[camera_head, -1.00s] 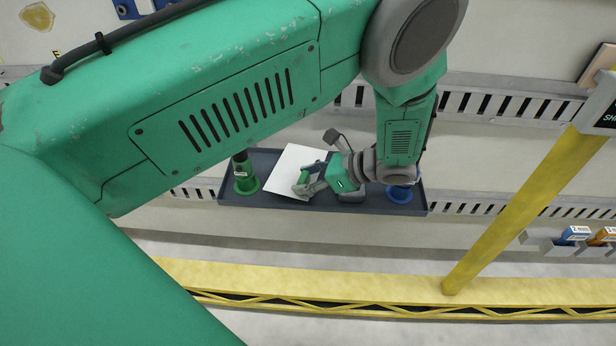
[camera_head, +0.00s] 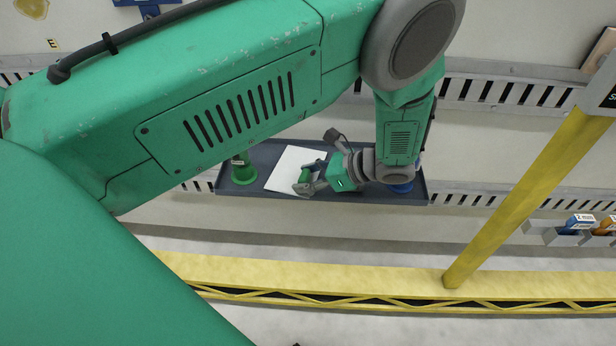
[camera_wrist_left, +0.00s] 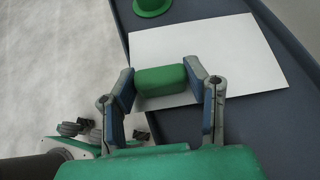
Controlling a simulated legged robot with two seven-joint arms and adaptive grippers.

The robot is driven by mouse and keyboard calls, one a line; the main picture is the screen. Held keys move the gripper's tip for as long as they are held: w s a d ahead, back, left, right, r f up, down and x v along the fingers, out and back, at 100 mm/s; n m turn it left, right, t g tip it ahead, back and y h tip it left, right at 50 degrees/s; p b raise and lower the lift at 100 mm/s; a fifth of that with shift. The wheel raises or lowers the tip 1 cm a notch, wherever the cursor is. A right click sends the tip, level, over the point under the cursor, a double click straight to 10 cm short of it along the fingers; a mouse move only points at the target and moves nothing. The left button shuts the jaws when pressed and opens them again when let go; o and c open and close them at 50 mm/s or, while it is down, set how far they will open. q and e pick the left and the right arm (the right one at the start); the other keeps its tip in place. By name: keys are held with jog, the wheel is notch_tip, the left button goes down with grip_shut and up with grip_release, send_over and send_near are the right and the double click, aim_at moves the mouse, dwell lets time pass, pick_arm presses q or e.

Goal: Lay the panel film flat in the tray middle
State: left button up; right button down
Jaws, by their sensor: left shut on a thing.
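The panel film (camera_head: 290,165) is a white sheet in the left half of the long dark blue-grey tray (camera_head: 330,194). It also shows in the left wrist view (camera_wrist_left: 215,50), looking nearly flat over the tray floor; I cannot tell whether all of it touches. My left gripper (camera_head: 308,180) is shut on a green block (camera_wrist_left: 162,80) at the film's near edge. The fingers stand at both ends of the block. The wrist and forearm hide the tray's middle and part of its right half. My right gripper is out of view.
A green flanged post (camera_head: 243,170) stands at the tray's left end, close beside the film. A blue round piece (camera_head: 400,188) shows at the right end, partly behind my arm. A yellow post (camera_head: 525,195) and yellow rail (camera_head: 350,285) stand in front.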

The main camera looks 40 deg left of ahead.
pick_arm(q)
jog(key=shift+s+f, duration=0.15)
jog(key=shift+f, duration=0.2)
jog(key=o, duration=1.3)
jog(key=shift+c, duration=0.2)
jog(key=shift+r, duration=0.1)
jog(key=shift+d+r, duration=0.1)
jog(key=shift+d, duration=0.05)
jog(key=v, duration=1.1)
jog(key=shift+w+d+r, duration=0.15)
jog(key=shift+w+d, duration=0.05)
jog(key=shift+w, duration=0.15)
